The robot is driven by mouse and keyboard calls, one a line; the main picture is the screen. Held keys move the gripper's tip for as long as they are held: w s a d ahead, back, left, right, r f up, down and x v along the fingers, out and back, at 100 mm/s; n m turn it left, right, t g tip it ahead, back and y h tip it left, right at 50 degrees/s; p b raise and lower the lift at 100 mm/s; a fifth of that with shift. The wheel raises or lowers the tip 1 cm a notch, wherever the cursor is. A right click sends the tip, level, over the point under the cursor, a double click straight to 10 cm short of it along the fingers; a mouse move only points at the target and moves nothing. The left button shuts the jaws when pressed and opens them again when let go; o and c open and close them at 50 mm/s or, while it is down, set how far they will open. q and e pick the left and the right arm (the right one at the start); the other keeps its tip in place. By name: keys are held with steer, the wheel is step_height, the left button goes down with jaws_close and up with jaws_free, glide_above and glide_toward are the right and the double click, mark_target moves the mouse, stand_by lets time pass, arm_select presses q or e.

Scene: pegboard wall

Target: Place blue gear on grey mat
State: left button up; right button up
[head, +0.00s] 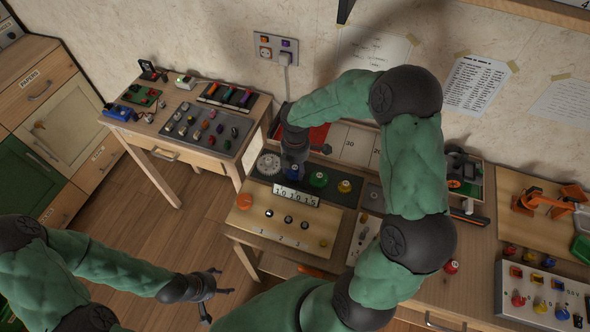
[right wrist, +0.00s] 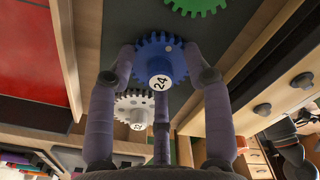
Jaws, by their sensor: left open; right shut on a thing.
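The blue gear (right wrist: 160,62), marked 24, is between the purple-grey fingers of my right gripper (right wrist: 161,75), which is shut on it. In the head view the blue gear (head: 294,171) shows just below my right gripper (head: 293,158), at the dark grey mat (head: 333,196) on the bench. I cannot tell whether the gear touches the mat. The mat also shows as a dark grey surface in the right wrist view (right wrist: 212,50). My left gripper (head: 222,292) is open and empty, above the wooden floor, away from the gear.
A white gear (head: 268,164) is left of the blue gear; a green gear (head: 318,180) and yellow gear (head: 344,187) are right. A number strip (head: 295,195) and wooden peg board (head: 285,226) lie in front. A side table (head: 205,125) holds small parts. Floor between is clear.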

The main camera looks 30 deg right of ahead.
mark_target(295, 167)
steer(key=shift+f, duration=0.15)
steer(key=o, duration=0.8)
steer(key=shift+o, duration=0.2)
step_height(295, 167, up, 12)
steer(key=p, duration=0.5)
